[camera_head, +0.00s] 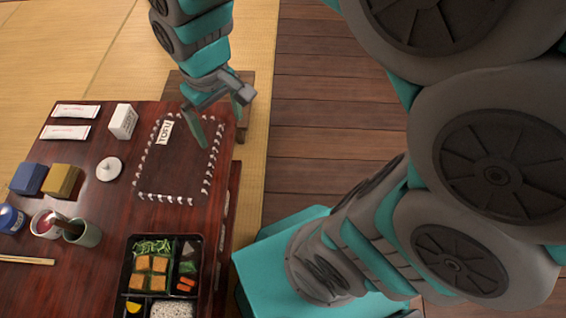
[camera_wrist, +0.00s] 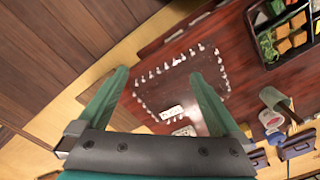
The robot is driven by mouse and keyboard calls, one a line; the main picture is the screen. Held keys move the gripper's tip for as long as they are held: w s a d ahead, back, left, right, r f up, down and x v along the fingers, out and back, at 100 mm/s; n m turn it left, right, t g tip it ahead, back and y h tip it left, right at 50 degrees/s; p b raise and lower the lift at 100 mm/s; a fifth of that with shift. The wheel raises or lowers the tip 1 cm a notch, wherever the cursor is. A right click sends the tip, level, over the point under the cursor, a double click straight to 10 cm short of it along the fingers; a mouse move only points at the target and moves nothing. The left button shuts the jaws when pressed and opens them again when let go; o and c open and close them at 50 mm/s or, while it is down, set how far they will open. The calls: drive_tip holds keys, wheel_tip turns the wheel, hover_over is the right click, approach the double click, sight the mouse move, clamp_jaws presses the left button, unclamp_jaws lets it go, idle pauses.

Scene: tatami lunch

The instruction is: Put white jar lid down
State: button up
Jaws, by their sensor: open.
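The white jar lid (camera_head: 109,168), a round disc with a small knob, lies on the dark red table (camera_head: 112,225), left of a rectangle outlined in white marks (camera_head: 178,200). My gripper (camera_head: 222,120) is open and empty above the table's far right edge, apart from the lid and to its right. In the wrist view my gripper (camera_wrist: 160,82) has its two green fingers spread wide, with the outlined area between and beyond them. I cannot make out the lid in the wrist view; the right finger may hide it.
A TOFU label (camera_head: 165,132) lies inside the outline. A white box (camera_head: 123,121), a blue block (camera_head: 29,178), a yellow block (camera_head: 62,181), cups (camera_head: 82,234) and a bento box (camera_head: 160,275) stand around the lid. The outlined area is otherwise clear.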

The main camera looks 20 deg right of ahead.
drive_tip(key=s+d+m+g, duration=0.1)
drive_tip(key=s+d+m, duration=0.1)
drive_tip(key=s+d, duration=0.3)
drive_tip(key=s+d+f+m+g, duration=0.1)
drive_tip(key=s+d, duration=0.4)
drive_tip(key=s, duration=0.5)
drive_tip(key=shift+m, duration=0.8)
drive_tip(key=shift+w, duration=0.1)
wheel_tip(320, 180, up, 9)
drive_tip(key=p, duration=0.9)
drive_tip(key=shift+r, duration=0.1)
